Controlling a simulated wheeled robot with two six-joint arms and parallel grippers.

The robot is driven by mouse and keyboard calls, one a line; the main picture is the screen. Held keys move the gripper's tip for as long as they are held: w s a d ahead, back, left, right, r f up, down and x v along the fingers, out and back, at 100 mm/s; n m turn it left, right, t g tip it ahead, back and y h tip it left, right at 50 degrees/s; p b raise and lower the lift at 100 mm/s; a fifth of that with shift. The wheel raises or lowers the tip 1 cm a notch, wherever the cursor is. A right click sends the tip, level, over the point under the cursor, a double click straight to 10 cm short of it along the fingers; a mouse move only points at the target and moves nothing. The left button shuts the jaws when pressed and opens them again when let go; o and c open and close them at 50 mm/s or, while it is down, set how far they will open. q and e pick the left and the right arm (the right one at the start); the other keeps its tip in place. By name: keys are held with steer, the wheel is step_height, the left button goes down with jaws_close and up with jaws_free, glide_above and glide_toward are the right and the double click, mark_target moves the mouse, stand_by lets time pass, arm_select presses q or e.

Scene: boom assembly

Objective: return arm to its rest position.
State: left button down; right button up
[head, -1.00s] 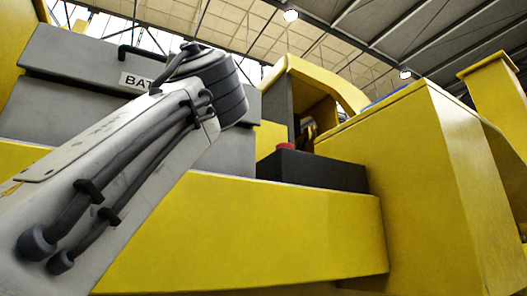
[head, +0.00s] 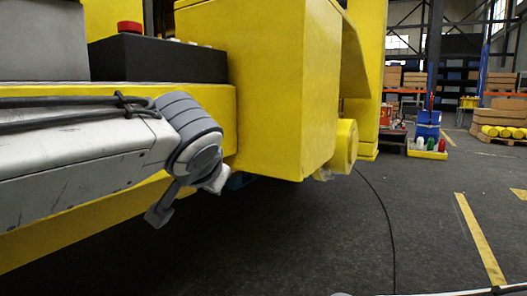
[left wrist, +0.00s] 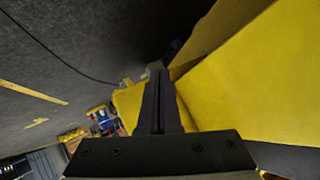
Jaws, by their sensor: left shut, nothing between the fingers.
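My left arm reaches in from the left in the head view, with its grey ringed joint (head: 188,130) close in front of the yellow machine. My left gripper shows in the left wrist view (left wrist: 157,98); its dark fingers are together and hold nothing. In the head view the fingers are not clearly visible. The yellow machine (head: 268,85) fills the middle of the head view, and its yellow panel (left wrist: 250,80) shows close on the right in the left wrist view. I cannot tell whether the arm touches it. My right gripper is not in view.
A dark box (head: 160,60) with a red button (head: 130,27) sits on the machine. A black cable (head: 385,215) lies on the dark floor. Blue and red items (head: 428,130) and shelves with boxes (head: 405,78) stand farther back. The floor on the right is open.

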arm_select(q)
steer(key=s+d+f+m+g+h+p, duration=0.15)
steer(key=s+f+g+p, duration=0.3)
steer(key=s, duration=0.45)
steer(key=s+d+f+m+g+p, duration=0.1)
steer(key=s+d+f+g+p, duration=0.15)
steer(key=s+f, duration=0.45)
steer(key=s+d+f+m+g+h+p, duration=0.1)
steer(key=s+f+g+p, duration=0.3)
steer(key=s, duration=0.6)
step_height(320, 180, up, 37)
steer(key=w+p, duration=0.1)
steer(key=p, duration=3.5)
steer(key=shift+d+n+p, duration=0.3)
steer(key=shift+n+p, duration=0.05)
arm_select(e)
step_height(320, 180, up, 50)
